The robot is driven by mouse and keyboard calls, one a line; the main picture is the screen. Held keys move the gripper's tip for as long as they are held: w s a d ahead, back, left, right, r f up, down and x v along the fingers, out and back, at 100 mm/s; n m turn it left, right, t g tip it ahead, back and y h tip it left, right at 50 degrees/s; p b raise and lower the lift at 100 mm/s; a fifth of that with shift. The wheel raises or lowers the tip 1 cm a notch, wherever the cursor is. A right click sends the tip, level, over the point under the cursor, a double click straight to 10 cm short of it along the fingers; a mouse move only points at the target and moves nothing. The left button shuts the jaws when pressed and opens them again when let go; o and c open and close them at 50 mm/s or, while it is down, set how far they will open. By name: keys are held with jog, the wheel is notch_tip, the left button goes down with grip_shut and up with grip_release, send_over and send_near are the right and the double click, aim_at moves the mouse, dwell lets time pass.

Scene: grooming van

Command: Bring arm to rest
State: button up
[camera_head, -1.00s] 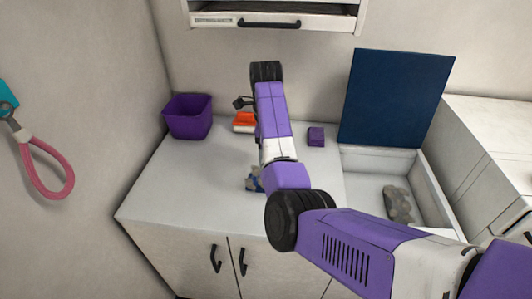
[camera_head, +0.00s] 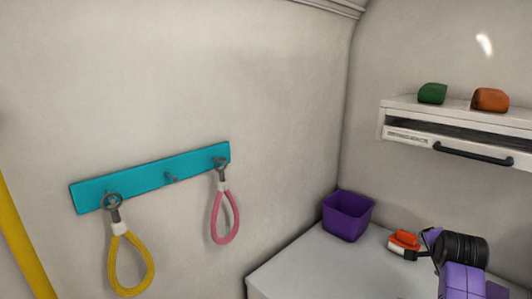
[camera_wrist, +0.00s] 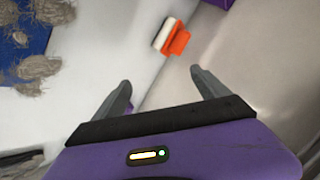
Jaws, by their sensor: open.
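My purple arm shows at the lower right of the head view, reaching over the counter (camera_head: 300,270). My gripper (camera_wrist: 160,78) is open in the wrist view, with its two dark fingers spread apart and nothing between them. An orange and white brush-like tool (camera_wrist: 174,37) lies beyond the fingertips, apart from them. The same tool (camera_head: 403,241) is close beside my arm's end in the head view. The gripper's fingers cannot be made out clearly there.
A purple bin (camera_head: 347,215) stands in the counter's corner. Yellow (camera_head: 131,262) and pink (camera_head: 225,215) loops hang from a teal rail (camera_head: 150,178). Green (camera_head: 432,93) and orange (camera_head: 490,99) items sit on a wall cabinet (camera_head: 455,130). Grey fuzzy clumps (camera_wrist: 38,70) lie at left in the wrist view.

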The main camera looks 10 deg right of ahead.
jog(key=s+a+f+n+t+y+b, duration=0.1)
jog(key=s+a+f+n+t, duration=0.3)
jog(key=s+a+n, duration=0.5)
jog(key=s+a+f+n+t+y+b, duration=0.15)
jog(key=s+a+n+t, duration=0.4)
jog(key=s+a, duration=0.55)
jog(key=s+a+n+g+y+b, duration=0.1)
jog(key=s+a, duration=0.3)
jog(key=s, duration=0.5)
jog(key=s+a+f+n+y+b, duration=0.1)
jog(key=s+a, duration=0.3)
jog(key=s, duration=0.6)
jog(key=s+a+n+g+y+b, duration=0.1)
jog(key=s+a, duration=0.3)
jog(key=s, duration=0.5)
jog(key=shift+s+a+f+n+g, duration=0.3)
jog(key=shift+a+f+n+g, duration=0.1)
jog(key=shift+n, duration=0.15)
